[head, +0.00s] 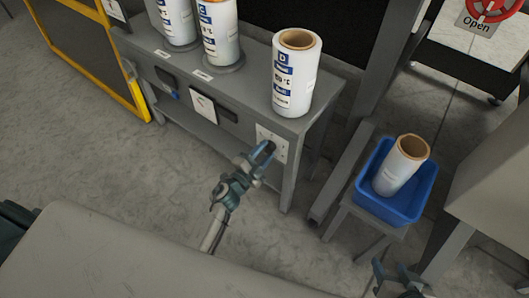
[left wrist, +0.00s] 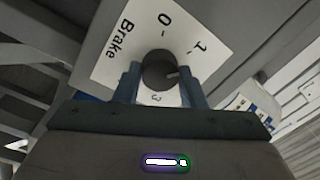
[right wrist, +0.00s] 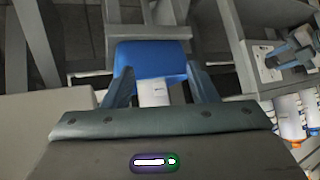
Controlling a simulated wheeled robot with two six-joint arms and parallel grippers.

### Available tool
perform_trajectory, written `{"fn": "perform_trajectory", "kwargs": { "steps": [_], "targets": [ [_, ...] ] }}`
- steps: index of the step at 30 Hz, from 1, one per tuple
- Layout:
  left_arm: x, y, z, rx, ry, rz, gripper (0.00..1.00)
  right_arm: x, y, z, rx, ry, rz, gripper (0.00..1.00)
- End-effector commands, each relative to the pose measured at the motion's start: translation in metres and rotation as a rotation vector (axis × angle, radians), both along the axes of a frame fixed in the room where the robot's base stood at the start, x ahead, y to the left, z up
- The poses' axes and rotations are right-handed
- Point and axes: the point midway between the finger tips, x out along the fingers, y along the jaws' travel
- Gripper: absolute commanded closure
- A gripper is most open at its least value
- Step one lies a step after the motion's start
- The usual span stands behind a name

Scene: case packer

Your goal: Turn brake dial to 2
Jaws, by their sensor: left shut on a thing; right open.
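The brake dial (left wrist: 158,69) is a dark round knob on a white plate (left wrist: 125,45) marked "Brake", with 0, 1 and a partly covered 3 readable. Its pale pointer line points right in the left wrist view, between the 1 and the 3, toward a finger that hides that part of the scale. My left gripper (left wrist: 160,90) is shut on the dial, one finger on each side. In the head view my left gripper (head: 264,152) reaches the white plate (head: 278,139) on the grey bench's front. My right gripper (head: 398,277) is open and empty at the bottom right.
White film rolls (head: 297,75) stand on the grey bench (head: 255,92). A blue bin (head: 408,208) with another roll (head: 401,166) sits on a stool at the right.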

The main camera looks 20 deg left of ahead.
Motion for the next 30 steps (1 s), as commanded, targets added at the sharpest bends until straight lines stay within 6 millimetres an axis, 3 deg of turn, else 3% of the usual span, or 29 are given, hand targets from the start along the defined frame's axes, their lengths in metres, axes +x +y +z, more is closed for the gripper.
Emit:
{"fn": "perform_trajectory", "kwargs": {
  "steps": [17,30],
  "targets": [
    [0.000,0.001,-0.001,0.507,-0.183,0.000,0.86,0.005,0.003,-0.003,0.036,-0.068,-0.020,0.48],
    [0.000,0.001,-0.001,0.752,-0.272,-0.001,0.86,0.030,-0.001,0.020,0.023,-0.223,-0.032,0.48]
  ]
}}
